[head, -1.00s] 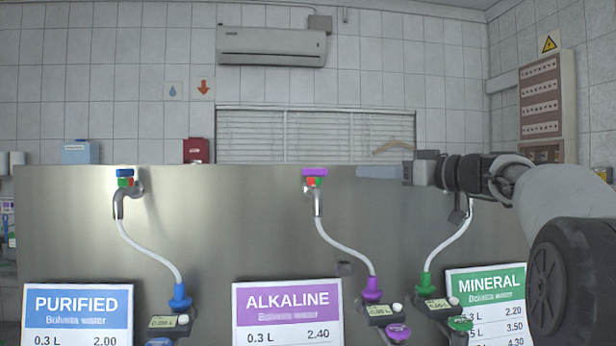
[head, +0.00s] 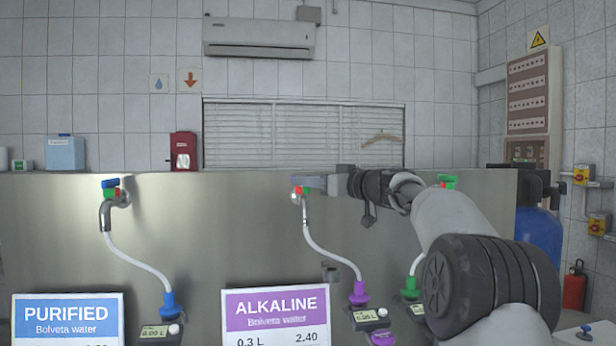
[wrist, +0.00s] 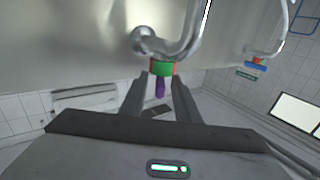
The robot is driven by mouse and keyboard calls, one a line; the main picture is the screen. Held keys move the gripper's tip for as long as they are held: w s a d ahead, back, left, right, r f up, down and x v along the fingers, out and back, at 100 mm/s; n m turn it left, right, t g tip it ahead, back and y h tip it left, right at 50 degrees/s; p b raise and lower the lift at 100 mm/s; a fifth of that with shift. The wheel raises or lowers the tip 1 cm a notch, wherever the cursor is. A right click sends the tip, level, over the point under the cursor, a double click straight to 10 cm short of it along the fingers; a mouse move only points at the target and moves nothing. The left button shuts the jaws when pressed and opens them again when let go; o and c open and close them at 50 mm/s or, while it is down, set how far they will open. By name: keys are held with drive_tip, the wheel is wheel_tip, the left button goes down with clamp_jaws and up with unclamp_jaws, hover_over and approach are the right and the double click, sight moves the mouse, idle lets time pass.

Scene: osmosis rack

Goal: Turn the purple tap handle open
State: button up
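The alkaline tap (head: 304,203) is on the steel panel in the middle of the head view, with a red and green collar (wrist: 162,69) that shows clearly in the wrist view. Its purple handle (wrist: 160,87) lies between my gripper's fingers in the wrist view. In the head view my fingers mostly hide the handle. My gripper (wrist: 160,90) is open, with one finger on each side of the handle and visible gaps. In the head view my gripper (head: 308,181) reaches in from the right at the height of the tap's top.
The purified tap (head: 110,200) with a blue handle stands to the left, and a green-handled tap (head: 448,182) shows behind my arm. The alkaline sign (head: 276,312) and a purple hose nozzle (head: 358,293) are below. The steel panel (head: 210,230) is close behind the taps.

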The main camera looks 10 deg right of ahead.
clamp_jaws()
